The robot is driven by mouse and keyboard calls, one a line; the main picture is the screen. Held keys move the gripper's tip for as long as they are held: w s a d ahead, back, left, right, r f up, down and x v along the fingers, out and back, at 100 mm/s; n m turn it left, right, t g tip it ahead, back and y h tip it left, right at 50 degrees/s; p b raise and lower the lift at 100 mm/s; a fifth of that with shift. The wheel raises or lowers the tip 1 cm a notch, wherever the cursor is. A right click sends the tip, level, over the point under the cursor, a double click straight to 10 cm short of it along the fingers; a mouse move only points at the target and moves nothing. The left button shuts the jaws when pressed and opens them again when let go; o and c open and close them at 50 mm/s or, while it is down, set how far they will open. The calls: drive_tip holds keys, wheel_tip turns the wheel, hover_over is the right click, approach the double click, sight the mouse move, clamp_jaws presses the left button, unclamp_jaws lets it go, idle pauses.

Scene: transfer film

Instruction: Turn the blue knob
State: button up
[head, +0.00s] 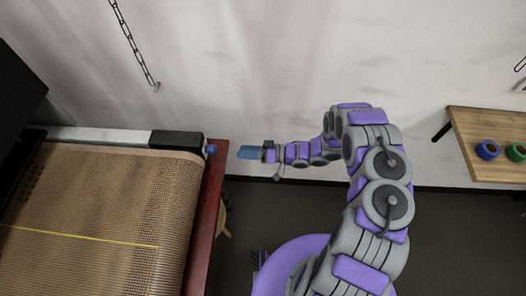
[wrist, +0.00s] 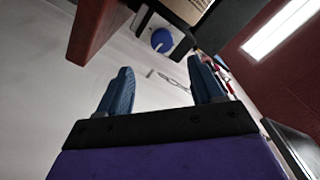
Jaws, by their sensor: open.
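The blue knob (head: 211,149) sits on the right end of a black box (head: 177,140) at the far right corner of the machine. My gripper (head: 241,153) is to the right of the knob in the head view, pointing left toward it with a gap between. In the wrist view the round blue knob (wrist: 161,40) shows beyond and between the two blue fingertips of my gripper (wrist: 160,68). The fingers are spread apart and nothing is between them. The knob is not touched.
The machine has a brown mesh belt (head: 110,215) with a yellow line and a dark red side rail (head: 208,215). A wooden shelf (head: 485,130) with a blue roll (head: 487,150) and a green roll (head: 516,152) is at the right. A chain (head: 133,45) hangs against the pale wall.

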drive_tip(key=d, duration=0.6)
drive_tip(key=shift+s, duration=0.25)
